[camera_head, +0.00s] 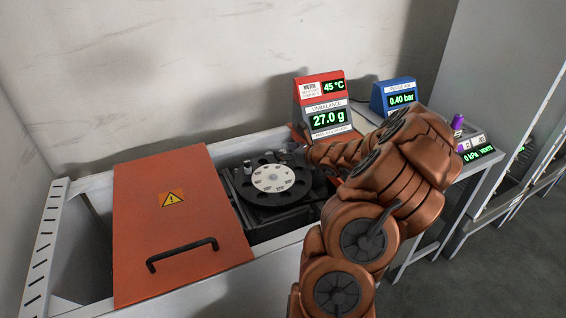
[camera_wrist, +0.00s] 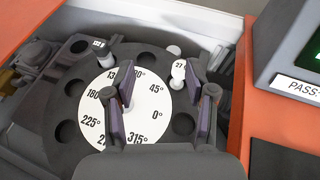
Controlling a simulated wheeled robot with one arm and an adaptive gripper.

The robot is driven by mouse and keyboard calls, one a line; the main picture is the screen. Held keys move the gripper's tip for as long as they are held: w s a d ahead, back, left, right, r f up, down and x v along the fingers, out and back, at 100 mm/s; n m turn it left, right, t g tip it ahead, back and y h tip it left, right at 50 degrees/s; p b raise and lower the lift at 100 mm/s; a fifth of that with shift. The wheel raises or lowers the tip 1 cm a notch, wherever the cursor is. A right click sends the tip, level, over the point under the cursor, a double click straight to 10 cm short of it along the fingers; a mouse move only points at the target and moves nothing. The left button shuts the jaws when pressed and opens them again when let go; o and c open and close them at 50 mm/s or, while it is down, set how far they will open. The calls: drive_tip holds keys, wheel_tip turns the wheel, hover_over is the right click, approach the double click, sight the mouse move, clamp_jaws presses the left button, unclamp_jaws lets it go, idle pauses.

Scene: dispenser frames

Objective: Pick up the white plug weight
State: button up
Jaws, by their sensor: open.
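A white plug weight (camera_wrist: 178,75) marked 27 stands upright in the black rotor (camera_wrist: 72,130), at the edge of its white degree dial (camera_wrist: 150,105) in the wrist view. A second, greyish plug (camera_wrist: 103,52) with a number label stands at the upper left of the dial; it also shows in the head view (camera_head: 247,167). My gripper (camera_wrist: 161,85) is open, its dark fingers with purple pads spread over the dial. The 27 weight appears between the fingers, nearer the right one, with no contact visible. In the head view my arm largely hides the gripper.
An orange lid (camera_head: 180,225) with a black handle lies left of the rotor. A red display (camera_head: 325,105) reading 27.0 g and a blue display (camera_head: 396,95) reading 0.40 bar stand behind. A purple-topped item (camera_head: 457,124) sits at the right. White bench edges surround the rotor well.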

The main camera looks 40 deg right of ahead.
sight(283, 151)
drive_tip(key=shift+m+h, duration=0.5)
drive_tip(key=shift+m, duration=0.3)
drive_tip(key=d, duration=0.1)
drive_tip(key=s+d+f, duration=0.1)
drive_tip(key=d+f, duration=0.1)
drive_tip(key=shift+s+d, duration=0.1)
drive_tip(key=shift+s, duration=0.2)
drive_tip(key=shift+w+d+f, duration=0.15)
drive_tip(key=shift+w+f, duration=0.05)
drive_tip(key=shift+x, duration=1)
drive_tip(key=w, duration=0.1)
drive_tip(key=w+f, duration=0.1)
drive_tip(key=w, duration=0.1)
drive_tip(key=shift+a+f+p, duration=0.2)
drive_tip(key=shift+a+p, duration=0.1)
drive_tip(key=shift+a, duration=0.1)
drive_tip(key=shift+x, duration=0.9)
drive_tip(key=shift+d, duration=0.1)
drive_tip(key=c, duration=1)
drive_tip(key=shift+r, duration=0.15)
drive_tip(key=shift+c, duration=0.2)
